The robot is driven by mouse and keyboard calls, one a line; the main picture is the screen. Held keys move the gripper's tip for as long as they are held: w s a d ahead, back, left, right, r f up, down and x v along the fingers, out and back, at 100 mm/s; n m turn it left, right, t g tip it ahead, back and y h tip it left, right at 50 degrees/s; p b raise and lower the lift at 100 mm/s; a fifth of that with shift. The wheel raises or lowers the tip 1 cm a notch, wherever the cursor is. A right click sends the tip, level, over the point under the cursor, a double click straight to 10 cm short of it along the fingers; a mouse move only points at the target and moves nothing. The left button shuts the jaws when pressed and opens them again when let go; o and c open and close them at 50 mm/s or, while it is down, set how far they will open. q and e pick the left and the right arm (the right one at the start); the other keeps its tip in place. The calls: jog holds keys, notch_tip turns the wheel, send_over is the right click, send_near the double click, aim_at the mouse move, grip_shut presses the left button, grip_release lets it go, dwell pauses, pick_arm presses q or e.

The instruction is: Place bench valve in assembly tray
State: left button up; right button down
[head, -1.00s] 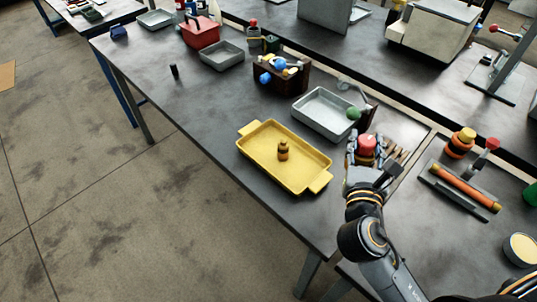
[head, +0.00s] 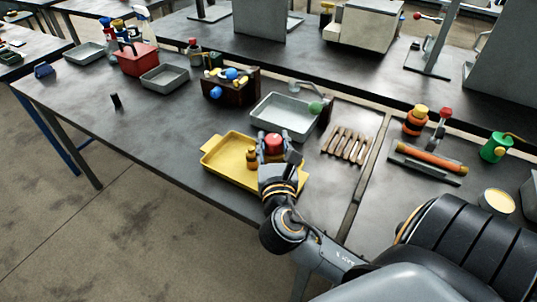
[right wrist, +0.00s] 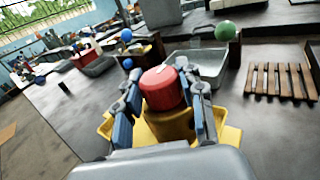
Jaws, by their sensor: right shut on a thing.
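The bench valve, with a round red cap (head: 273,142), is in my right gripper (head: 276,158). In the right wrist view, its red cap (right wrist: 160,87) and yellow body (right wrist: 172,126) sit between the fingers of the gripper (right wrist: 166,104), which is shut on it. The yellow assembly tray (head: 222,150) lies near the bench's front edge. The valve is over the tray's right part; I cannot tell whether it touches the tray floor. A small orange and black part (head: 252,160) stands in the tray, just left of the gripper. My left gripper is not in view.
A grey metal tray (head: 268,125) is behind the yellow tray. A wooden slatted rack (head: 349,143) is to its right. A brown box with coloured knobs (head: 229,91) stands further left. The bench left of the yellow tray is mostly clear.

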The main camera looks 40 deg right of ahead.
aim_at(270, 155)
jog(key=w+f, duration=0.1)
jog(key=w+d+f, duration=0.1)
jog(key=f, duration=0.1)
jog(key=shift+w+d+f, duration=0.3)
jog(key=shift+w+f, duration=0.1)
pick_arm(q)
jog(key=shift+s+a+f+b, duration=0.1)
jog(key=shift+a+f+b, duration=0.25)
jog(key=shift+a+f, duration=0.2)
pick_arm(e)
jog(key=shift+w+d+f, duration=0.1)
jog(key=shift+w+f, duration=0.1)
jog(key=shift+f, duration=1.65)
jog(key=shift+f, duration=0.15)
jog(key=c, duration=0.8)
grip_release()
jog(key=shift+s, duration=0.1)
jog(key=b+v, duration=0.1)
jog(key=v, duration=0.9)
jog(key=shift+s+b, duration=0.2)
jog(key=shift+b, duration=0.15)
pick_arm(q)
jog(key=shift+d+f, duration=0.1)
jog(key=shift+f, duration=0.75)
pick_arm(e)
jog(key=shift+v, duration=0.85)
